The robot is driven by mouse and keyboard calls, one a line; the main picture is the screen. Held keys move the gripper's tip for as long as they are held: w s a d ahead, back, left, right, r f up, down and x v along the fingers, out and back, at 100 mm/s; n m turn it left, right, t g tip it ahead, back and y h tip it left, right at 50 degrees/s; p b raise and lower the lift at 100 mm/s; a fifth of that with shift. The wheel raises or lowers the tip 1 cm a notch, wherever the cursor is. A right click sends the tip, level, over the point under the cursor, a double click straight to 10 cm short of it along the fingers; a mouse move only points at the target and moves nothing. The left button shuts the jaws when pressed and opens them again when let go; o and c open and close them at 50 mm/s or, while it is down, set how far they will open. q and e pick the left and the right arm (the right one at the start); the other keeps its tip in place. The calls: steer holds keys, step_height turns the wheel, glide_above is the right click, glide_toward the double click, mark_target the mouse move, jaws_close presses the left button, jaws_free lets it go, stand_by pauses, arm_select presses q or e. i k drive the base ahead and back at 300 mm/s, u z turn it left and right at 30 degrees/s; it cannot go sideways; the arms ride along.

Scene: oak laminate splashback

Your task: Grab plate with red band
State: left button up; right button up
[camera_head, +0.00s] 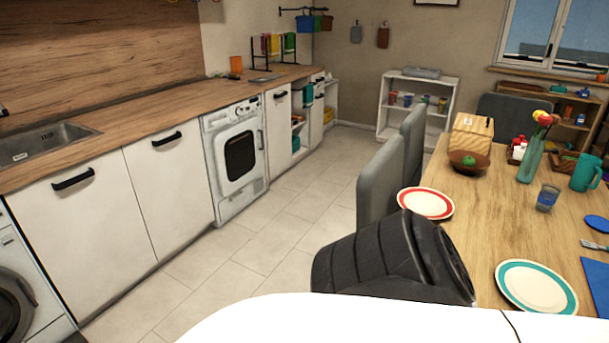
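The plate with the red band (425,203) lies flat near the left edge of the wooden dining table (477,222). It is white with a red ring near its rim, and nothing lies on it. A similar plate with a teal band (536,288) lies closer to me on the same table. Neither of my grippers is in view. A black ribbed shape stands in front of the table's near left corner, and a white surface fills the bottom edge.
Grey chairs (380,183) stand along the table's left side. A teal vase with flowers (531,160), a cup (547,198), a brown bowl (468,162) and a teal jug (585,173) stand on the table. Free floor (270,225) lies between the chairs and the kitchen counter (150,113).

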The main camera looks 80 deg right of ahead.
mark_target(432, 204)
steer(key=z, duration=2.1)
